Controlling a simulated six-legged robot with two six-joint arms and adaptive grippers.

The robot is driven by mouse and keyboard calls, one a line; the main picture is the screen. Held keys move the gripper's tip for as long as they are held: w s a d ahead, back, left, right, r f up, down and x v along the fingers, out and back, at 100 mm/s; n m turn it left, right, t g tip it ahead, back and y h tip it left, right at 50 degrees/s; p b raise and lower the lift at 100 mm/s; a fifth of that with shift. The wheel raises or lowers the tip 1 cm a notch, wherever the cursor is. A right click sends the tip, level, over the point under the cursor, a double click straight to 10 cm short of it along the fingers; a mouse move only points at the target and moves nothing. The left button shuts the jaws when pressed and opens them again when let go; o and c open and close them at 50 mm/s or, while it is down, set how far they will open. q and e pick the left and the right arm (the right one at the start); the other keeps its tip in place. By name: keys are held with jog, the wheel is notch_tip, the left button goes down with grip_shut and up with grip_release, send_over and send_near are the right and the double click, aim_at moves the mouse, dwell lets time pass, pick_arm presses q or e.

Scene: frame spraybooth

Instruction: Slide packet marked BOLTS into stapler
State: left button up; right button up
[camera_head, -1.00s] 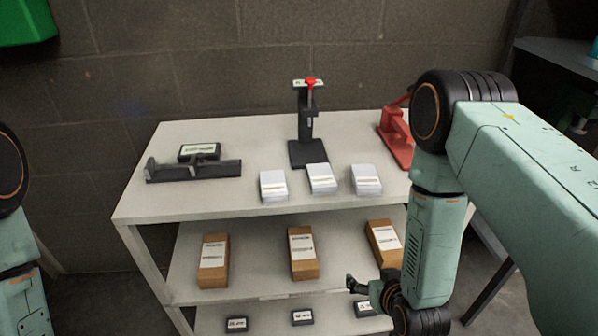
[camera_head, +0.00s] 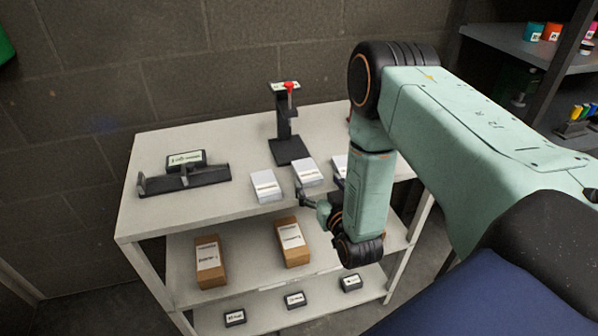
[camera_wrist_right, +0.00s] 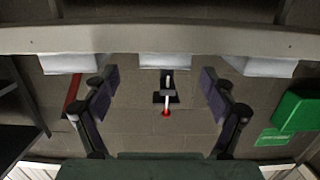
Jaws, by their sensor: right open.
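Three white packets stand in a row near the front of the top shelf: left (camera_head: 266,186), middle (camera_head: 309,172) and right (camera_head: 340,164). Their labels are too small to read, so I cannot tell which says BOLTS. An upright black device with a red knob (camera_head: 289,122), which looks like the stapler, stands behind the middle packet. My right gripper (camera_head: 320,190) is open and empty at the shelf's front edge, near the middle and right packets. In the right wrist view, seen upside down, the stapler (camera_wrist_right: 167,97) shows between the open fingers. My left gripper is out of view.
A long black holder (camera_head: 190,180) with a labelled black box (camera_head: 186,160) lies at the shelf's left. Brown cartons (camera_head: 291,243) and small black boxes (camera_head: 295,300) fill lower shelves. My right arm hides the shelf's right end; a red tool (camera_wrist_right: 74,93) shows in the wrist view.

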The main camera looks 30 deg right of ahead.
aim_at(307, 170)
jog(key=x, duration=0.6)
jog(key=shift+w+a+f, duration=0.1)
jog(key=shift+a, duration=0.15)
jog(key=shift+w+d+f, duration=0.15)
jog(key=shift+w, duration=0.45)
jog(key=shift+c, duration=0.8)
jog(key=c, duration=1.1)
